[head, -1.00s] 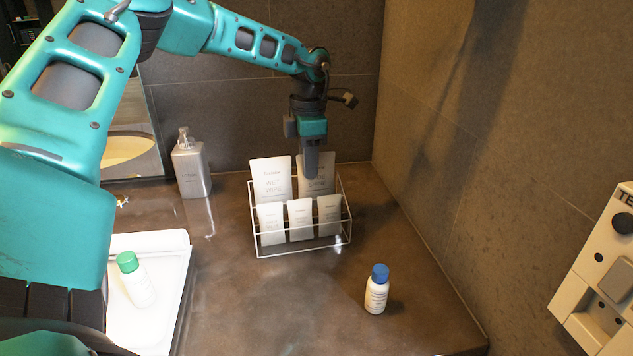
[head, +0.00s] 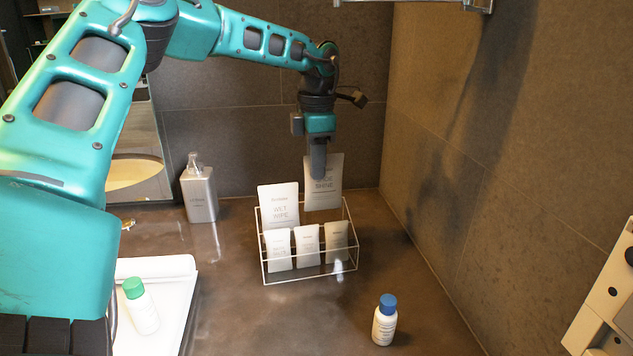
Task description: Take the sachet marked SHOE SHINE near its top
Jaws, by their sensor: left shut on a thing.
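The SHOE SHINE sachet (head: 323,190) is white and upright, above the back right of a white wire rack (head: 266,268). My left gripper (head: 317,175) points down and is shut on the sachet near its top, hiding part of the lettering. The sachet's lower edge shows above the small sachets in front. A WET WIPE sachet (head: 279,207) stands in the rack's back row on the left. My right gripper is not in view.
Three small sachets (head: 307,246) stand in the rack's front row. A blue-capped bottle (head: 385,322) stands at the front right. A metal dispenser (head: 199,192) stands at the back left. A green-capped bottle (head: 142,308) is on a white tray (head: 180,268). Dark walls close the back and right.

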